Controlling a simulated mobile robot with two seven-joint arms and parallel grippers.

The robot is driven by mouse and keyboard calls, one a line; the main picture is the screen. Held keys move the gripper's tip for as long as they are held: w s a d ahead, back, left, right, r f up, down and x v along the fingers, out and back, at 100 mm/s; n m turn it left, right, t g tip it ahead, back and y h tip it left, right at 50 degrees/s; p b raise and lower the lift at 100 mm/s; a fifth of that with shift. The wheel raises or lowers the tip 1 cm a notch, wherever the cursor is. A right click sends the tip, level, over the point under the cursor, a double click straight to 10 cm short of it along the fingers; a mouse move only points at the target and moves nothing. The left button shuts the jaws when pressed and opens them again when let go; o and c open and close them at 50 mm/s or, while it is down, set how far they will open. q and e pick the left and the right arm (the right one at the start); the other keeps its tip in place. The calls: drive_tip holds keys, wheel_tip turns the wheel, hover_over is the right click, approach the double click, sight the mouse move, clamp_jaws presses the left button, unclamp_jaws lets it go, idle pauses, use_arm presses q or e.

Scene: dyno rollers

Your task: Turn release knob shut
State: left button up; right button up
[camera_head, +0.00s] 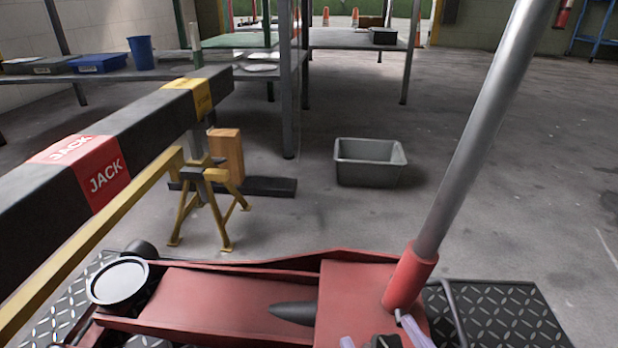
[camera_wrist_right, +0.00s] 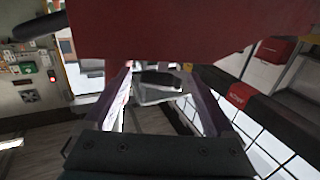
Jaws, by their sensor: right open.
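The red floor jack (camera_head: 230,293) lies across the bottom of the head view, with a round metal saddle (camera_head: 120,282) at its left and a long grey handle (camera_head: 480,130) leaning up to the right. A small black knob (camera_head: 385,342) shows at the bottom edge, by the handle's base. My right gripper (camera_head: 380,336) has its pale fingers apart on either side of this knob. In the right wrist view the open fingers (camera_wrist_right: 158,78) have a dark rounded piece (camera_wrist_right: 160,80) between them, seemingly the knob. I cannot tell whether they touch it. My left gripper is out of view.
A black beam with a red JACK label (camera_head: 105,185) runs along the left. A grey bin (camera_head: 370,163) sits on the floor.

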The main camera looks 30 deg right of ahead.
drive_tip(key=shift+c, duration=0.3)
drive_tip(key=c, duration=1.3)
drive_tip(key=shift+m+h, duration=0.9)
drive_tip(key=shift+m, duration=0.1)
drive_tip(key=o, duration=1)
drive_tip(key=shift+c, duration=0.2)
drive_tip(key=o, duration=0.4)
drive_tip(key=shift+s, duration=0.15)
drive_tip(key=v, duration=0.9)
drive_tip(key=shift+s, duration=0.35)
